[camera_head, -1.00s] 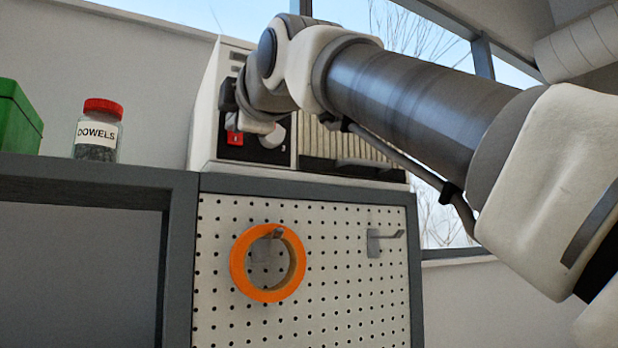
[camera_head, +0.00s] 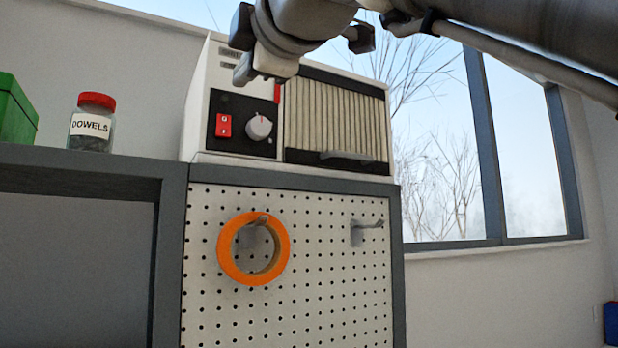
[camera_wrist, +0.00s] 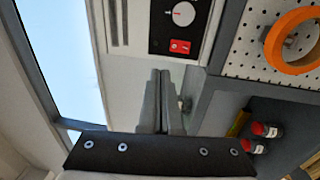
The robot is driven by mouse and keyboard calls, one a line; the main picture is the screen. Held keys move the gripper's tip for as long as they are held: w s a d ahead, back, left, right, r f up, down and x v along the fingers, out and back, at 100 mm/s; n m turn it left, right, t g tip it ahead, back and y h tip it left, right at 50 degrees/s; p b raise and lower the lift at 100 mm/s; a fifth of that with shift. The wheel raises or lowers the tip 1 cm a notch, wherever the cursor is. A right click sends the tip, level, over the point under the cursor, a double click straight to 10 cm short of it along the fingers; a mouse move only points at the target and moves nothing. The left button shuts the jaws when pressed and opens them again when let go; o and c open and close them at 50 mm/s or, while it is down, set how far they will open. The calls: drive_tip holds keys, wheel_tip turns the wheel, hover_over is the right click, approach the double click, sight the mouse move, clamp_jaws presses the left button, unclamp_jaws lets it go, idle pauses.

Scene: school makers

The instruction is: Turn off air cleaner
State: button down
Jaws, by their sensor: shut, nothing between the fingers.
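The air cleaner (camera_head: 335,118) is a white box with a dark control panel and a pleated filter front, standing on top of the cabinet. Its red rocker switch (camera_head: 223,126), marked O above and I below, is left of a white knob (camera_head: 259,127). I cannot tell which half is pressed in. In the wrist view the red switch (camera_wrist: 180,46) and knob (camera_wrist: 183,14) appear turned sideways. My gripper (camera_wrist: 159,74) is shut and empty, its fingertips apart from the switch in that picture. In the head view my gripper (camera_head: 243,68) is above the panel, covering the cleaner's upper front.
The cabinet has a pegboard (camera_head: 330,285) with an orange tape roll (camera_head: 228,262) on a hook and an empty hook (camera_head: 358,232). A dowels jar (camera_head: 92,125) and a green box (camera_head: 16,112) stand to the left. A window (camera_head: 525,150) is at the right.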

drive_tip(key=shift+r+v, duration=0.15)
drive_tip(key=shift+v, duration=0.55)
drive_tip(key=shift+r+v, duration=0.15)
drive_tip(key=shift+v, duration=0.55)
